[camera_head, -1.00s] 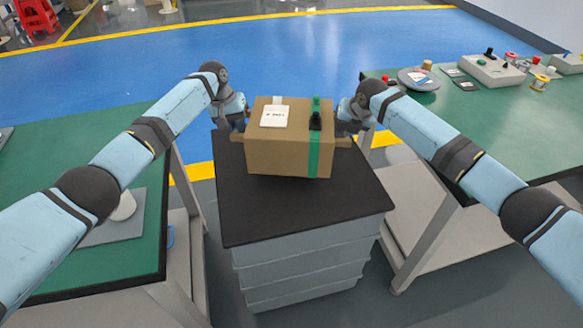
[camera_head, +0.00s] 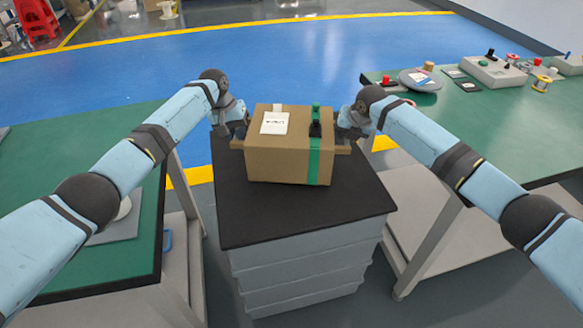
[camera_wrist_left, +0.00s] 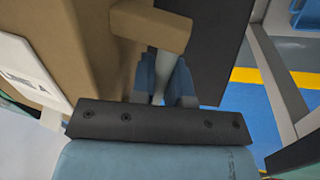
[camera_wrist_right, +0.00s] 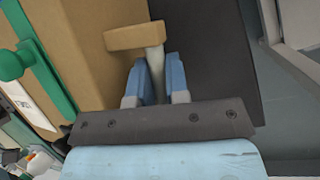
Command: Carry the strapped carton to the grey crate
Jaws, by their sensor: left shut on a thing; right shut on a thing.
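The brown carton (camera_head: 275,162) has a green strap (camera_head: 313,165) near its right end and a white label (camera_head: 274,123) on top. My left gripper (camera_head: 239,134) is shut on the brown handle (camera_wrist_left: 150,25) at the carton's left end. My right gripper (camera_head: 346,137) is shut on the matching handle (camera_wrist_right: 135,37) at the right end. The carton is level over the black top (camera_head: 245,215) of the stacked grey crate (camera_head: 300,275). I cannot tell whether its underside touches that top.
A green table (camera_head: 80,150) stands at the left. Bare black top shows in front of the carton. Blue floor (camera_head: 290,50) lies behind.

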